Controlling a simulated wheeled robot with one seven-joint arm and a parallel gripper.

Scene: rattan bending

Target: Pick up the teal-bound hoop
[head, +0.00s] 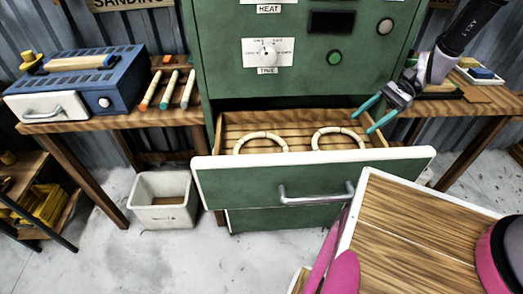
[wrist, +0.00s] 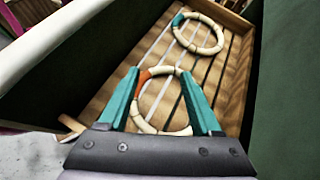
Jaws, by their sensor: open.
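The teal-bound hoop (wrist: 178,20) is pale, with a teal band, and lies on the slatted floor of the open drawer, farther from my gripper. In the head view it appears to be the left hoop (head: 262,135), its band not visible there. A second pale hoop with an orange band (wrist: 145,75) lies nearer; it appears to be the right hoop (head: 338,131) in the head view. My gripper (head: 365,122) is open and empty, at the drawer's right side. In the wrist view its teal fingers (wrist: 160,72) frame the orange-bound hoop; their height above it is unclear.
The green drawer front (head: 300,175) with a metal handle stands pulled out below the green cabinet (head: 225,60). A blue box machine (head: 85,85) and coloured sticks (head: 167,88) lie on the left bench. A white bin (head: 163,212) stands on the floor. A wooden-topped surface (head: 420,225) is at front right.

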